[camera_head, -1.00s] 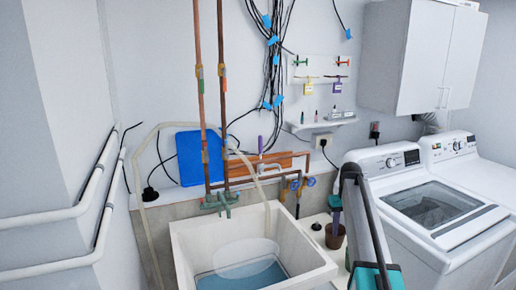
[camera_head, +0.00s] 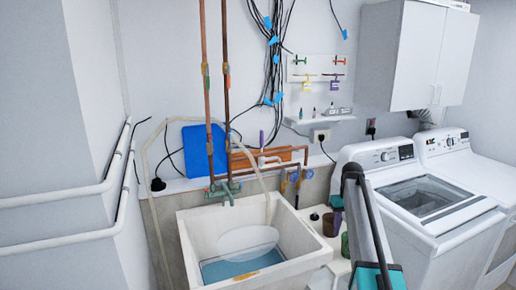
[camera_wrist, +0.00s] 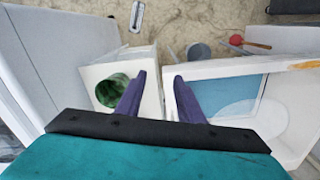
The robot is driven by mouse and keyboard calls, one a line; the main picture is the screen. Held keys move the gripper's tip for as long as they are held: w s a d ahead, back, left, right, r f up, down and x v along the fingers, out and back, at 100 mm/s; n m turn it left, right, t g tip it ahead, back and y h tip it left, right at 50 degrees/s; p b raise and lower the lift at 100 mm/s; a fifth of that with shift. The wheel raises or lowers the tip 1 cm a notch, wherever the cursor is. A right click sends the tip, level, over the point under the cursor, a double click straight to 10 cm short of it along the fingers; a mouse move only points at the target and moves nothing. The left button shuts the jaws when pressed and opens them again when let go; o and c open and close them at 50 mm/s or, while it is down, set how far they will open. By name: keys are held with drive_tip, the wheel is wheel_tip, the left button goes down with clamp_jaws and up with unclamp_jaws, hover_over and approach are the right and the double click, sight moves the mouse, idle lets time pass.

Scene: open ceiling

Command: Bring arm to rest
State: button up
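My gripper (camera_wrist: 160,77) shows in the wrist view as two purple fingers spread apart. Nothing is between them, so it is open and empty. In the head view my dark and teal arm rises from the lower right and bends over at its top.
A white utility sink (camera_head: 309,262) with bluish water lies left of my arm. A washing machine (camera_head: 455,222) stands close on the right. A green container (camera_wrist: 113,90) shows left of the fingers. A grey bucket (camera_wrist: 198,52) and red object (camera_wrist: 236,41) are on the floor.

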drive_tip(key=s+a+f+g+b, duration=0.15)
drive_tip(key=s+a+f, duration=0.35)
drive_tip(key=f, duration=0.7)
drive_tip(key=s+a+f+n+g+b, duration=0.1)
drive_tip(key=s+a+f+b, duration=0.1)
drive_tip(key=s+f, duration=0.85)
drive_tip(key=s+a+f+g+b, duration=0.2)
drive_tip(key=s+a+f, duration=0.2)
drive_tip(key=f, duration=1)
drive_tip(key=s+a+f+b, duration=0.1)
drive_tip(key=s+f, duration=0.5)
drive_tip(key=s, duration=0.6)
drive_tip(key=s+a+f+m+g+b, duration=0.1)
drive_tip(key=s+a+f+b, duration=0.1)
drive_tip(key=s+f, duration=0.4)
drive_tip(key=s+a+f+m+b, duration=0.1)
drive_tip(key=s+f, duration=0.5)
drive_tip(key=s, duration=1.1)
drive_tip(key=shift+s+a, duration=0.3)
drive_tip(key=shift+a, duration=0.35)
